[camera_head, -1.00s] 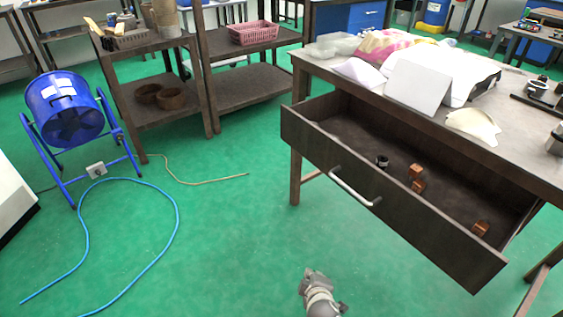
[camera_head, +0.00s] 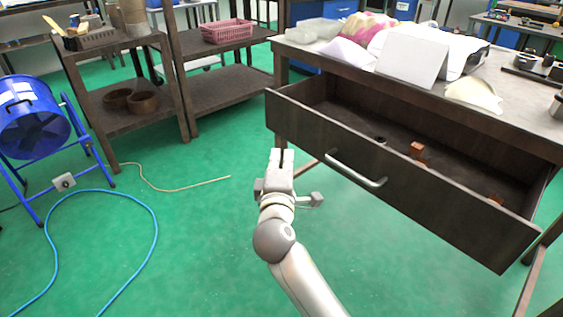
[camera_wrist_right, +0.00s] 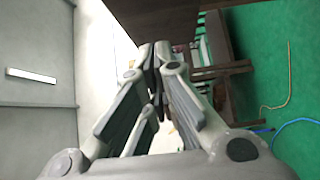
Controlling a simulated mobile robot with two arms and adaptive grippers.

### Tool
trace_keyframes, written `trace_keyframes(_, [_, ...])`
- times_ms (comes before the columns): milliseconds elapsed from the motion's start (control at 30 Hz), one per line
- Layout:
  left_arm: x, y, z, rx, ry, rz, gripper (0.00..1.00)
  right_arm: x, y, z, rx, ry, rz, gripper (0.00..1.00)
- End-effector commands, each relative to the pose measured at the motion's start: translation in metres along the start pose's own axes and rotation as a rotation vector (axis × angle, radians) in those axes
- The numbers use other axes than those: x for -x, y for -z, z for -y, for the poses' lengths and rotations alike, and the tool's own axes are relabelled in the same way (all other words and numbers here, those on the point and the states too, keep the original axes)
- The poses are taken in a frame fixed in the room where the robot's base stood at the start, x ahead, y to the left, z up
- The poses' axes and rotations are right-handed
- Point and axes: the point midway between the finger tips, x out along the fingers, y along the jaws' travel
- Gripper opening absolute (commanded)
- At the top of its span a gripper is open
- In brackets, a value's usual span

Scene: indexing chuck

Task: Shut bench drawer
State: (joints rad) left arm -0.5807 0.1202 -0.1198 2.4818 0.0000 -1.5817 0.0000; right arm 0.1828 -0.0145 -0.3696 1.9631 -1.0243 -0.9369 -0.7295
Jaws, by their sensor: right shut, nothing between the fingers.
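The bench drawer (camera_head: 400,182) is dark wood and pulled well out from the bench (camera_head: 330,60). Its silver bar handle (camera_head: 355,171) is on the front panel. Inside lie small orange-brown blocks (camera_head: 417,149) and a small dark ring (camera_head: 380,140). My right gripper (camera_head: 280,153) is shut and empty, in front of the drawer's left end and left of the handle. I cannot tell from the head view whether it touches the panel. The right wrist view shows its fingers (camera_wrist_right: 155,60) together. My left gripper is in no view.
Papers and a white folded card (camera_head: 413,62) lie on the bench top. Shelves with a pink basket (camera_head: 228,31) stand at the back left. A blue drum fan (camera_head: 30,118) and a blue hose (camera_head: 155,225) are at the left. Green floor is clear before the drawer.

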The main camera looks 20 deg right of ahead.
Motion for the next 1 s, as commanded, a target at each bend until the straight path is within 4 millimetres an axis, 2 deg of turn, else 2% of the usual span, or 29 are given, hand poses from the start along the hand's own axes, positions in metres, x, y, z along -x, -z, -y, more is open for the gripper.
trace_keyframes(100, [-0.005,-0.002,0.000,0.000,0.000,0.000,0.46,-0.028,0.000,0.001,0.001,-0.002,0.001,0.00])
trace_keyframes(300, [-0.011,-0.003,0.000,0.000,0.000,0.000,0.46,-0.070,0.000,0.001,-0.001,-0.001,0.001,0.00])
trace_keyframes(400, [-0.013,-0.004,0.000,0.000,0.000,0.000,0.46,-0.080,-0.014,0.002,0.001,0.000,0.002,0.00])
trace_keyframes(633, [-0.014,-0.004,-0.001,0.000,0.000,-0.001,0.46,-0.093,-0.027,0.001,0.000,0.001,0.000,0.00])
trace_keyframes(1000, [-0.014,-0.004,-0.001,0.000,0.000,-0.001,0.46,-0.094,-0.028,0.001,-0.001,0.002,-0.001,0.00])
